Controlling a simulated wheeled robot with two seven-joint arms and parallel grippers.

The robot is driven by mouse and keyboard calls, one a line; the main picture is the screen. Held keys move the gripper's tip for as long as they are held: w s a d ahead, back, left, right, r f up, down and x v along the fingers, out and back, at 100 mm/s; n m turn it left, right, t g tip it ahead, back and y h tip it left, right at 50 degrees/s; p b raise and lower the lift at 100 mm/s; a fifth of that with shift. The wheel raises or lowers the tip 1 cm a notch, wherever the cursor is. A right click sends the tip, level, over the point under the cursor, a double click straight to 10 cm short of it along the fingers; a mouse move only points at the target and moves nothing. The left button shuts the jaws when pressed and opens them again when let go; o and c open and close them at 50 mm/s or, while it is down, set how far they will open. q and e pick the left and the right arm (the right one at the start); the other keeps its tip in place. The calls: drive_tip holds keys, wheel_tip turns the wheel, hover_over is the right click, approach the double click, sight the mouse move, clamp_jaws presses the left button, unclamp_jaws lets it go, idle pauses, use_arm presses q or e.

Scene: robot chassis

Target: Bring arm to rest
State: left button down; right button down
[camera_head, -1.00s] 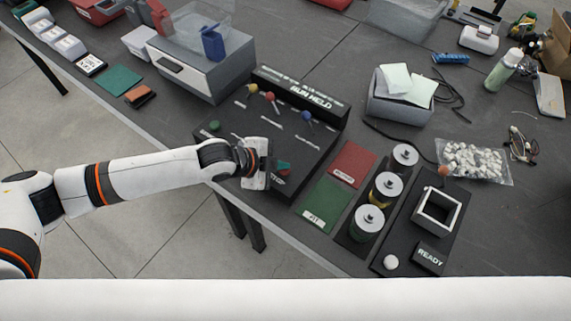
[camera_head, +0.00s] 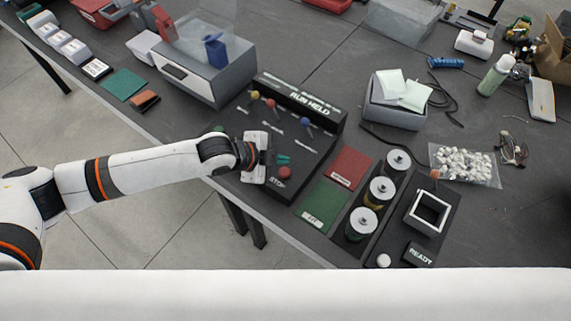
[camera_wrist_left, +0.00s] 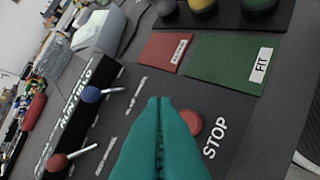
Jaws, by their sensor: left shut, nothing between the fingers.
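My left arm (camera_head: 130,178) reaches in from the left in the head view. Its gripper (camera_head: 284,159) is over the near part of the black control panel (camera_head: 318,143), its teal fingers together and empty. The red STOP button (camera_head: 285,172) lies just beside the fingertips in the head view. In the left wrist view the shut teal fingers (camera_wrist_left: 160,103) cover part of the panel, with the red button (camera_wrist_left: 191,122) right of their tips. Whether they touch the panel cannot be told. My right gripper is not in view.
Knobbed levers, including a blue one (camera_head: 305,121), stand up from the panel. Right of it lie a red mat (camera_head: 349,166), a green mat (camera_head: 322,204) and several capped cylinders (camera_head: 382,189). A grey box (camera_head: 208,80) stands behind. Floor is open left of the table edge.

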use_arm(q)
drive_tip(key=shift+r+p, duration=0.3)
drive_tip(key=shift+r, duration=0.35)
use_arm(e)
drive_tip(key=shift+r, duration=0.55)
